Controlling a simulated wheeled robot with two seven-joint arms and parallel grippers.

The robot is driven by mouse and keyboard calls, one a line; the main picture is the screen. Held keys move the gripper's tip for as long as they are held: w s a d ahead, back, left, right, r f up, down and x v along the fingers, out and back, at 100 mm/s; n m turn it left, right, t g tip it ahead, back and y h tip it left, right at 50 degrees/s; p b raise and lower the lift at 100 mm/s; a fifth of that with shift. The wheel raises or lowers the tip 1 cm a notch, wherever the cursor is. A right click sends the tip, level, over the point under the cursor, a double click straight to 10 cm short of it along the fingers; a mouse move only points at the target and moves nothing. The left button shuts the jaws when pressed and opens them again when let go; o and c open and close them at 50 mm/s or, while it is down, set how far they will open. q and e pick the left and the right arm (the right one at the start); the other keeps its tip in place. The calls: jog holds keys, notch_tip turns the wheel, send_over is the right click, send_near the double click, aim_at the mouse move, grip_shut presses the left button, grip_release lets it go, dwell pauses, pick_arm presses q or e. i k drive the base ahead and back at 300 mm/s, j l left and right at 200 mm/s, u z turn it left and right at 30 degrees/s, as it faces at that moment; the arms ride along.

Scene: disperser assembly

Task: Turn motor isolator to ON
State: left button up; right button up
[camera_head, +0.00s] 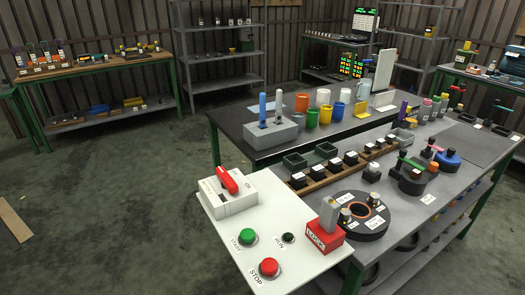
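The motor isolator (231,205) is a white box at the back left corner of a white control panel (228,250). A red handle (227,181) sits on its top and points obliquely, from upper left to lower right. Small lettering beside the handle is too small to read surely, so I cannot tell which position it is in. A green START button (247,237), a small dark RUN lamp (288,238) and a red STOP button (269,267) are on the panel in front of the isolator. Neither of my grippers is in view.
A red block (325,238) with a grey upper part stands at the panel's right edge, clear of the isolator. A black ring-shaped part (362,214) lies on the bench to the right. Bins and cups crowd the benches behind. The floor left of the panel is open.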

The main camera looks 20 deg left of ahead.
aim_at(229, 184)
jog(key=i+l+u, duration=0.15)
jog(key=i, duration=0.4)
jog(key=i+l+u, duration=0.15)
jog(key=i+l, duration=0.2)
jog(key=i, duration=0.15)
